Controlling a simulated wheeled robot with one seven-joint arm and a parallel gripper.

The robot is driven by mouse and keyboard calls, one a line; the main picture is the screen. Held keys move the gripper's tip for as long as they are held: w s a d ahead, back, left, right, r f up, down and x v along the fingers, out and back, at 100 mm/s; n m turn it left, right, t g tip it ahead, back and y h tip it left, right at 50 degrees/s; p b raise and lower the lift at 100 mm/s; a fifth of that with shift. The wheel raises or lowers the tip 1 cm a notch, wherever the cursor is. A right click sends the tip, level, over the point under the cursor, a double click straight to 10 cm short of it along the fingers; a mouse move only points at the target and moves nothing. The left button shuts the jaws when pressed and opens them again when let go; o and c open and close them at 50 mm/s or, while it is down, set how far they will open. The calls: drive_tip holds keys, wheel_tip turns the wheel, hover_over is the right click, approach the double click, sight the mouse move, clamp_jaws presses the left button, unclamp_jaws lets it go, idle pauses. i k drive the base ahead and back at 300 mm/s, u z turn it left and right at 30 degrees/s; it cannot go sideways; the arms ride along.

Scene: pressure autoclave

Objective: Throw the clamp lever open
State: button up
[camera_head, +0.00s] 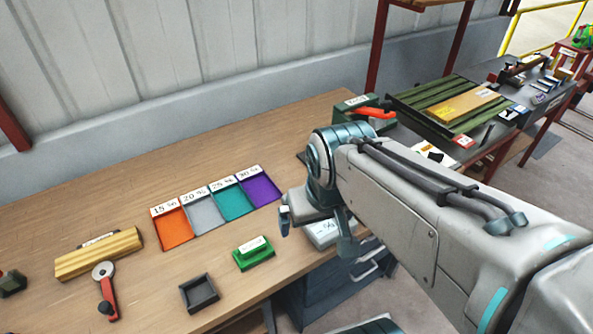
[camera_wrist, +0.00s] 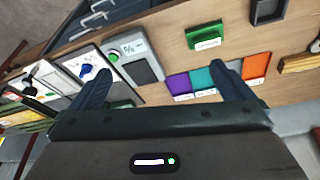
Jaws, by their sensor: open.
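An orange-red lever handle (camera_head: 375,113) lies across a small green labelled block (camera_head: 352,104) at the back right of the wooden bench in the head view; it looks like the clamp lever, but its label is too small to read. My gripper (camera_head: 318,232) is open and empty, pointing down over the bench, nearer and to the left of that lever and apart from it. In the wrist view my open gripper (camera_wrist: 160,72) has nothing between its fingers, and the red handle cannot be made out. My arm hides part of the bench's right end.
A grey-white device (camera_head: 322,232) with a green button (camera_wrist: 113,57) lies below my gripper. A panel with a blue knob (camera_wrist: 87,70) is beside it. Coloured trays (camera_head: 213,214), a green block (camera_head: 254,254), a dark tray (camera_head: 199,294) and a yellow wooden block (camera_head: 98,254) occupy the bench.

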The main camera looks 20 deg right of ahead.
sight(103, 272)
drive_tip(key=u, duration=0.95)
drive_tip(key=k, duration=0.3)
drive_tip(key=u, duration=0.8)
drive_tip(key=i, duration=0.4)
drive_tip(key=z, duration=0.2)
drive_tip(key=k, duration=0.55)
drive_tip(key=z, duration=0.5)
drive_tip(key=i, duration=0.65)
drive_tip(key=u, duration=0.3)
